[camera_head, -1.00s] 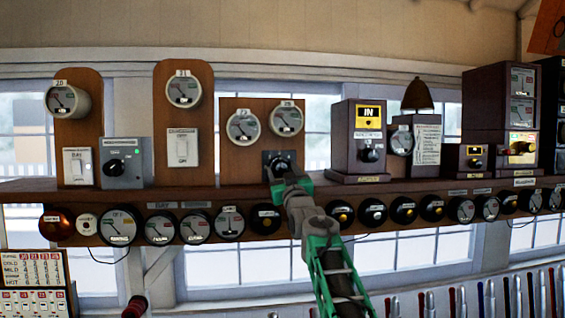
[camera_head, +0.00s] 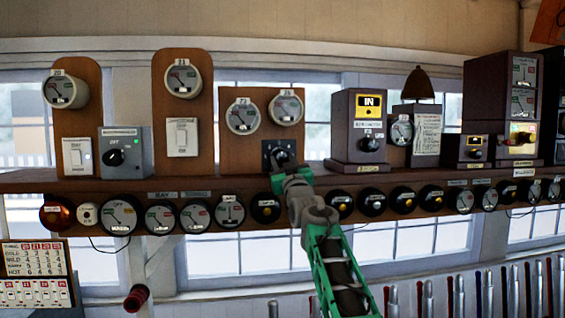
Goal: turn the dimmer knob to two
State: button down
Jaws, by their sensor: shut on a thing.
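A dark knob (camera_head: 279,155) sits on a small black plate on the wooden panel (camera_head: 247,150), below two round dials. My gripper (camera_head: 281,165) is at this knob and shut on it, coming from below and in front. The gripper covers much of the knob, so its pointer and any marks around it cannot be read. Another black knob (camera_head: 116,157) is on a grey box (camera_head: 135,168) at the left, near an "OFF" mark, and nothing touches it.
The wooden shelf (camera_head: 230,185) runs across, with a row of round dials and black plungers below it. A dark box marked "IN" (camera_head: 357,138) stands just right of the panel. A brown bell (camera_head: 418,84) is further right. Levers line the lower right.

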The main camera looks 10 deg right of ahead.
jog(key=shift+n, duration=0.4)
jog(key=shift+d+r+n+y, duration=0.15)
jog(key=shift+n+y, duration=0.55)
jog(key=shift+n, duration=0.5)
jog(key=shift+n+g+y, duration=0.45)
jog(key=shift+n+y, duration=0.1)
jog(key=shift+n, duration=0.65)
jog(key=shift+n+g+y, duration=0.45)
jog(key=shift+n+y, duration=0.1)
jog(key=shift+n, duration=0.65)
jog(key=c, duration=0.9)
grip_release()
